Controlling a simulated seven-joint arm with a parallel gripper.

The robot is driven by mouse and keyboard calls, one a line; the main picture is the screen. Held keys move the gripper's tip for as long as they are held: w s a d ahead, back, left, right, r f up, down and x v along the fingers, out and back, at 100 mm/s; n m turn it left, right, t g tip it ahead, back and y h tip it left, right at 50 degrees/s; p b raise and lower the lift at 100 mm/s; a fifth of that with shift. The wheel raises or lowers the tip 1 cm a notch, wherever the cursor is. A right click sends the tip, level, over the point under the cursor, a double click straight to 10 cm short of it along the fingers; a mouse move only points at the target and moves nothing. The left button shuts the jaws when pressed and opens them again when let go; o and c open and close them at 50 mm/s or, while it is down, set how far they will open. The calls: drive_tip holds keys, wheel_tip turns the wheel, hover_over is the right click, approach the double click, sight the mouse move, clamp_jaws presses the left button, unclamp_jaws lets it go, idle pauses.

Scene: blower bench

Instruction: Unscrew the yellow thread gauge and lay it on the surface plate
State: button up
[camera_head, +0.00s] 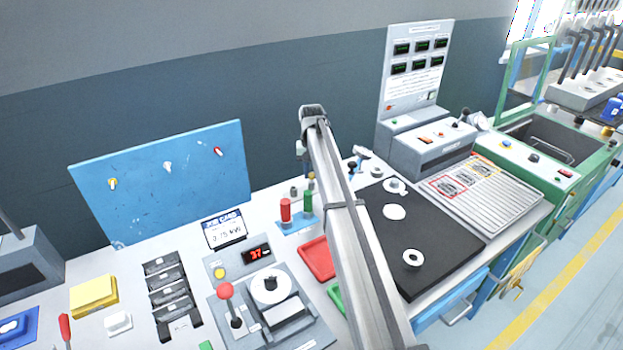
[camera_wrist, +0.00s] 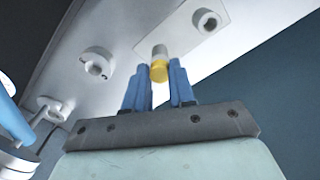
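The yellow gauge (camera_wrist: 158,72) shows in the wrist view as a short yellow cylinder with a grey-white part beyond it, against a pale plate. My gripper (camera_wrist: 160,68) has its two blue fingers on either side of the yellow end. The gaps are too small to tell whether the fingers touch it. In the head view, a small yellowish piece (camera_head: 311,177) shows beside my arm at the back of the bench, likely the same gauge; my arm hides much of this spot. A black flat plate (camera_head: 452,253), likely the surface plate, lies right of my arm.
Several pale round parts, including a ring (camera_head: 412,259), sit on the black plate, with bare room between them. A red gauge (camera_head: 285,210) and a green one (camera_head: 308,201) stand left of my arm. Round bosses (camera_wrist: 97,63) flank the gauge.

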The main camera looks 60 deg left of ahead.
drive_tip(key=shift+w+d, duration=0.1)
clamp_jaws()
drive_tip(key=n, duration=0.6)
drive_tip(key=shift+w, duration=0.1)
drive_tip(key=n, duration=1.2)
drive_tip(key=shift+d+n, duration=0.1)
drive_tip(key=shift+n, duration=0.3)
drive_tip(key=n, duration=0.6)
drive_tip(key=shift+o, duration=2.3)
unclamp_jaws()
